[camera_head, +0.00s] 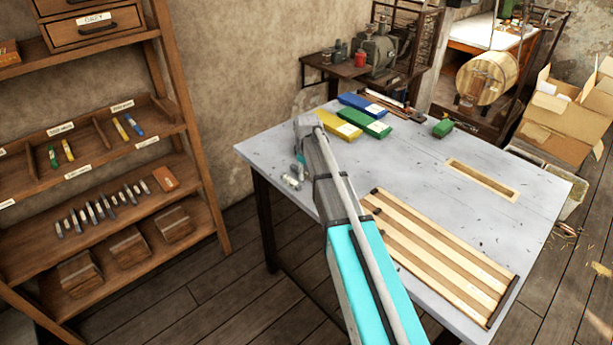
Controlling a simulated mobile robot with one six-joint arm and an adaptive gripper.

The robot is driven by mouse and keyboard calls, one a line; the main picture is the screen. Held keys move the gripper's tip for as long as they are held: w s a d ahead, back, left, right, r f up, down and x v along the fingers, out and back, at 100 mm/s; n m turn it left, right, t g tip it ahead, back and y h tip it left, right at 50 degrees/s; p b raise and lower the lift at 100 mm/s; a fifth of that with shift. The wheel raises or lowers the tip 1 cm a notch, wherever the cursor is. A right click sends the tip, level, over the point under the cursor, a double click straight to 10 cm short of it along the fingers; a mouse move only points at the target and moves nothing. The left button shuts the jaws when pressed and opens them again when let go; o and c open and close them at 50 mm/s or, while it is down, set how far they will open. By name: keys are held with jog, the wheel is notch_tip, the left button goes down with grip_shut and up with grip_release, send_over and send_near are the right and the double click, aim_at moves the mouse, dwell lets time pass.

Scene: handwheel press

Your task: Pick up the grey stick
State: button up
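Several short grey and dark sticks (100,209) stand or lie in a slanting row on the lower shelf of the wooden rack at left. I cannot tell which one is the grey stick of the task. My arm reaches up from the bottom of the picture over the table. My gripper (291,180) seems to be the small grey part below the arm's far end, at the table's left edge, well to the right of the row and apart from it. It is small and partly hidden by the arm, so its fingers and anything between them are unclear.
The wooden rack (187,130) also holds green, yellow and blue sticks higher up and wooden blocks (172,224) below. The grey table (480,215) bears coloured boxes (364,122) and a slatted wooden tray (440,262). Floor (215,292) between rack and table is clear.

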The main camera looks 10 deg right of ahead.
aim_at(307, 173)
grip_shut()
jog(key=shift+r, duration=0.2)
notch_tip(307, 173, up, 3)
jog(key=p, duration=0.3)
jog(key=shift+f, duration=0.1)
jog(key=s+r+p, duration=0.9)
jog(key=s+p, duration=0.1)
jog(key=s, duration=0.4)
jog(key=shift+r, duration=0.4)
notch_tip(307, 173, down, 2)
jog(key=shift+f+b, duration=0.1)
jog(key=shift+b, duration=0.9)
jog(key=shift+a, duration=0.1)
